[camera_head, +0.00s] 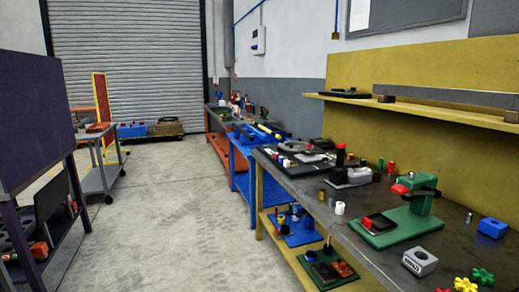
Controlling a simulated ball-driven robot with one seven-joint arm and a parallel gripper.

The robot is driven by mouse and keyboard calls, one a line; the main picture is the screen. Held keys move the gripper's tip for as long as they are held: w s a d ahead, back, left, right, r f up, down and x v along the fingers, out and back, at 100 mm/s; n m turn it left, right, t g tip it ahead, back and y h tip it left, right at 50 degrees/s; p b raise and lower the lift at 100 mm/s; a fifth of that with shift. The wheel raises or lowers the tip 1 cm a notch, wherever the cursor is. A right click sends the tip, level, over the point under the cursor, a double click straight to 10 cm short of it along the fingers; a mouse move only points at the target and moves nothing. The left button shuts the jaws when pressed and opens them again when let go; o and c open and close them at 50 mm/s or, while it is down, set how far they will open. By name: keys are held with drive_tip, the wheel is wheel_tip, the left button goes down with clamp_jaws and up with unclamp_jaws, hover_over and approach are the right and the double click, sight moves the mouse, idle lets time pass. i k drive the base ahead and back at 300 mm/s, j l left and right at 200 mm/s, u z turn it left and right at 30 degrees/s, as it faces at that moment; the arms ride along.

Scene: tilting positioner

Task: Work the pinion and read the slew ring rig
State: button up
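A dark rig with a grey round ring-like part (297,147) lies on the far part of the near yellow-legged bench, small and seen at a low angle. It looks like the slew ring rig, but I cannot be sure. I cannot make out its pinion or any reading on it. A dark device with a grey body and a red-topped post (340,158) stands just in front of it and hides part of that area. My gripper is not in view.
The near bench (318,196) carries a green press-like device (412,209), a grey block (419,261), a blue block (492,228) and small cylinders. Blue and orange benches stand beyond. A purple panel (32,100) and grey cart (97,178) stand left. The concrete floor (165,210) between is clear.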

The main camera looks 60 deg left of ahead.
sight(309, 151)
drive_tip(key=u, duration=1.35)
drive_tip(key=i+j+u, duration=0.1)
drive_tip(key=i+j, duration=0.15)
drive_tip(key=i, duration=0.5)
drive_tip(key=i+j, duration=0.2)
drive_tip(key=i, duration=0.5)
drive_tip(key=i+j+u, duration=0.15)
drive_tip(key=i, duration=0.6)
drive_tip(key=i+j, duration=0.2)
drive_tip(key=i, duration=0.55)
drive_tip(key=j+u, duration=0.05)
